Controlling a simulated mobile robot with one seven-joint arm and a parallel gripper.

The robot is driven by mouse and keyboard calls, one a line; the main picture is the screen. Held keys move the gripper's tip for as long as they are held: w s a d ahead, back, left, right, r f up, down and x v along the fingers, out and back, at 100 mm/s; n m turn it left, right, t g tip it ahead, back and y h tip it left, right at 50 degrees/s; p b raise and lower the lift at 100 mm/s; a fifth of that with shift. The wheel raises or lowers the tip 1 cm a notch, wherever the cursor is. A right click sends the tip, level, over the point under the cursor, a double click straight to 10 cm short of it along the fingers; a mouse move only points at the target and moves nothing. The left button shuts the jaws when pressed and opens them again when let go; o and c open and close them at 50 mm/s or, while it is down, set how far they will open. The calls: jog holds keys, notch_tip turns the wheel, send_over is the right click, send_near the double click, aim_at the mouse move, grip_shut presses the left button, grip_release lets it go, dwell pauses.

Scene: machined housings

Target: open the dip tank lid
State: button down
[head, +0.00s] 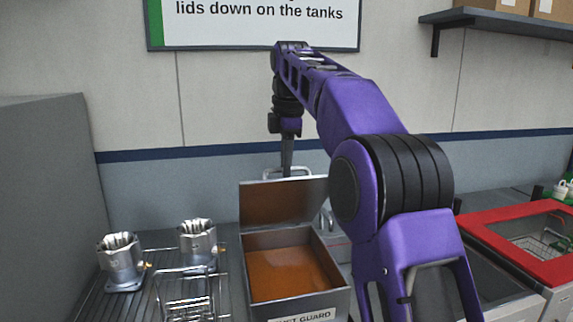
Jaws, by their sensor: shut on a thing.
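The dip tank (338,300) stands on the bench in the middle of the head view. It is a grey metal box with brown-orange liquid inside and a label ending in "GUARD" on its front. Its lid (325,192) is raised and stands about upright along the tank's back edge, its brownish inner face toward me. A pale bar handle (303,171) shows at the lid's top edge. My gripper (287,172) points down at this handle and is shut on it. The fingertips are small and partly hidden behind the lid.
Two machined metal housings (121,262) (197,243) stand on a slatted rack to the left. A wire basket (188,288) sits between them and the tank. A red-rimmed tank (520,240) with a basket is at the right. A shelf (500,22) with boxes hangs at upper right.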

jog(key=c, duration=1.2)
grip_release()
jog(key=shift+w+f, duration=0.1)
jog(key=shift+f, duration=0.25)
jog(key=shift+c, duration=0.2)
jog(key=shift+o, duration=1.1)
jog(key=shift+w+f, duration=0.1)
jog(key=shift+w, duration=0.1)
jog(key=shift+o, duration=0.7)
jog(key=shift+s+r, duration=0.1)
jog(key=shift+r, duration=0.15)
jog(key=shift+s, duration=0.1)
